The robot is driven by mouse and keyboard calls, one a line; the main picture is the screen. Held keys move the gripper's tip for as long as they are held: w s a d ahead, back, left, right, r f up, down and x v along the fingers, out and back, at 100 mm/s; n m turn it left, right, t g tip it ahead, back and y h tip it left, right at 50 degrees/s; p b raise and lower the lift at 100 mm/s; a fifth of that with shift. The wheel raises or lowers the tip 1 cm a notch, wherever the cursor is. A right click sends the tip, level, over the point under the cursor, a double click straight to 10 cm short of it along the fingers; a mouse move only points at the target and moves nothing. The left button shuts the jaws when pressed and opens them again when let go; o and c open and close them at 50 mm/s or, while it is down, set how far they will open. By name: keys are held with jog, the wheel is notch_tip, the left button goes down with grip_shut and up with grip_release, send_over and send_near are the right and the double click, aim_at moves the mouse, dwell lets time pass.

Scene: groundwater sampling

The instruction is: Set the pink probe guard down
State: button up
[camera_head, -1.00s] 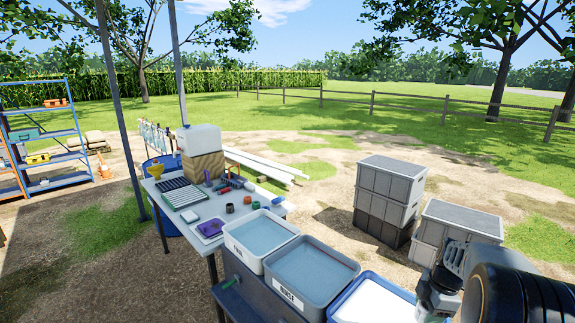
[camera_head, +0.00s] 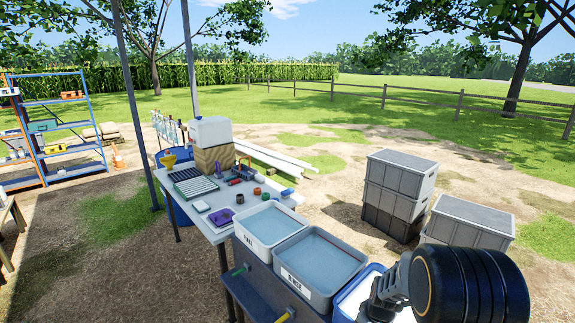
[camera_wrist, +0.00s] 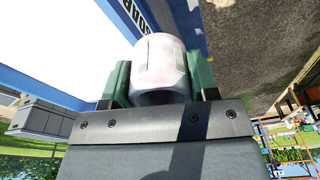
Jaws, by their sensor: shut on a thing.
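In the wrist view, my gripper (camera_wrist: 160,72) has its green-sided fingers shut on a pale, pinkish-white hollow cylinder, the probe guard (camera_wrist: 159,62). The guard is held crosswise between the fingers, its open end toward the camera. It hangs in view over the blue-rimmed tub (camera_wrist: 62,86) with white contents and a label. In the head view my arm covers part of that tub (camera_head: 345,303), and the guard cannot be made out there.
A white table (camera_head: 215,232) holds a purple item (camera_head: 221,217), racks and small parts. Grey crates (camera_head: 400,172) stand behind on open dirt.

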jog(key=a+f+m, duration=0.5)
jog(key=a+f, duration=0.2)
notch_tip(320, 180, down, 9)
jog(key=b, duration=1)
jog(key=shift+w+f+h, duration=0.15)
jog(key=shift+w+h, duration=0.15)
jog(key=shift+w, duration=0.05)
